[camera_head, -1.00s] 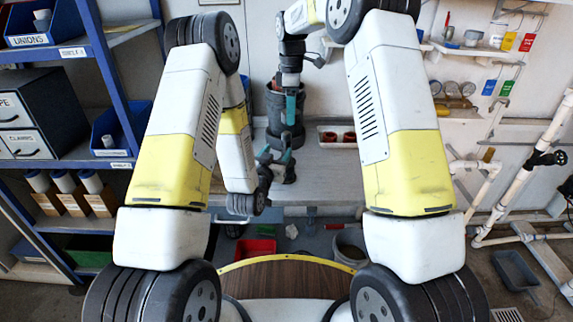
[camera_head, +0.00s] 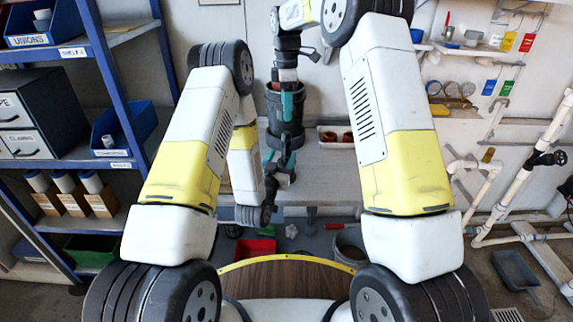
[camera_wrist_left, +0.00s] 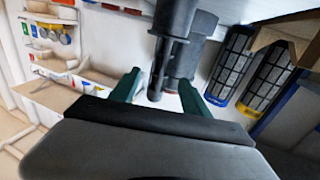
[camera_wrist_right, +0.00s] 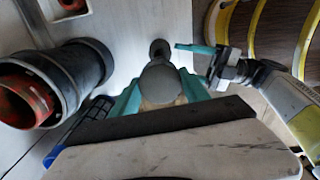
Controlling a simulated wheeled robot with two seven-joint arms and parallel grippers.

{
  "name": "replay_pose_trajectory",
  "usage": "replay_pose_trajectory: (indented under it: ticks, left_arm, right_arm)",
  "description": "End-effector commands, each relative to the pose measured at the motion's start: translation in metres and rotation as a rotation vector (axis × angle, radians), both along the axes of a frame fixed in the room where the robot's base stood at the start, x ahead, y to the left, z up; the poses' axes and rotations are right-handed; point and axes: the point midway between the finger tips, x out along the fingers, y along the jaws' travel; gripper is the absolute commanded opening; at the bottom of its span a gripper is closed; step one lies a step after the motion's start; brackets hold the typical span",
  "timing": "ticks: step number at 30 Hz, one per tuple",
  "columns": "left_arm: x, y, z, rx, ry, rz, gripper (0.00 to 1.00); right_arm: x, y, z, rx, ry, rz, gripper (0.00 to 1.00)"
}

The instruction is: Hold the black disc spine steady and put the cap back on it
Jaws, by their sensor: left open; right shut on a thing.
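My right gripper (camera_wrist_right: 160,92) is shut on a grey rounded piece that looks like the cap (camera_wrist_right: 162,83). Beyond it in the right wrist view is a dark round end (camera_wrist_right: 159,48), which may be the spine; its link to the cap is hidden. My left gripper (camera_head: 280,160) is open, below the right gripper (camera_head: 288,105) in the head view. In the left wrist view a dark upright rod (camera_wrist_left: 158,70), likely the black disc spine, shows between the fingers of the left gripper (camera_wrist_left: 160,88). I cannot tell whether they touch it.
A tray with red pots (camera_head: 330,139) lies on the bench. Mesh cylinders (camera_wrist_left: 232,65) show in the left wrist view. Blue shelving (camera_head: 110,85) is at left.

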Motion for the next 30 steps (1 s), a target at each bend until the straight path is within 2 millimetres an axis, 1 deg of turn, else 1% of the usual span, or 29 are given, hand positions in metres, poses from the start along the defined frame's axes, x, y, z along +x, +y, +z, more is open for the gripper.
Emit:
replay_pose_trajectory:
  ticks: [1,3,9,15,20,27,28,30]
  left_arm:
    - [0.010,-0.003,0.001,0.000,-0.004,0.000,0.55]
    - [0.024,-0.007,0.001,0.000,-0.005,0.000,0.55]
    - [0.058,-0.017,0.001,0.000,-0.003,0.000,0.55]
    - [0.080,-0.023,0.000,0.000,-0.001,0.000,0.55]
    - [0.086,-0.025,0.000,0.000,0.000,0.000,0.55]
    - [0.086,-0.025,0.000,0.000,0.000,0.000,0.55]
    - [0.086,-0.025,0.000,0.000,0.000,0.000,0.53]
    - [0.086,-0.025,0.000,0.001,0.000,0.000,0.39]
  right_arm:
    - [0.000,0.000,0.000,0.000,0.000,0.000,0.15]
    - [0.000,0.000,0.000,0.000,0.000,0.000,0.15]
    - [0.000,0.000,0.000,0.000,0.000,0.000,0.15]
    - [0.000,0.000,0.000,0.000,0.000,0.000,0.15]
    - [0.000,0.000,0.000,0.000,0.000,0.000,0.15]
    - [0.000,0.000,0.000,0.000,0.000,0.000,0.15]
    - [0.000,0.000,0.000,0.000,0.000,0.000,0.15]
    - [0.000,0.000,0.000,0.000,0.000,0.000,0.15]
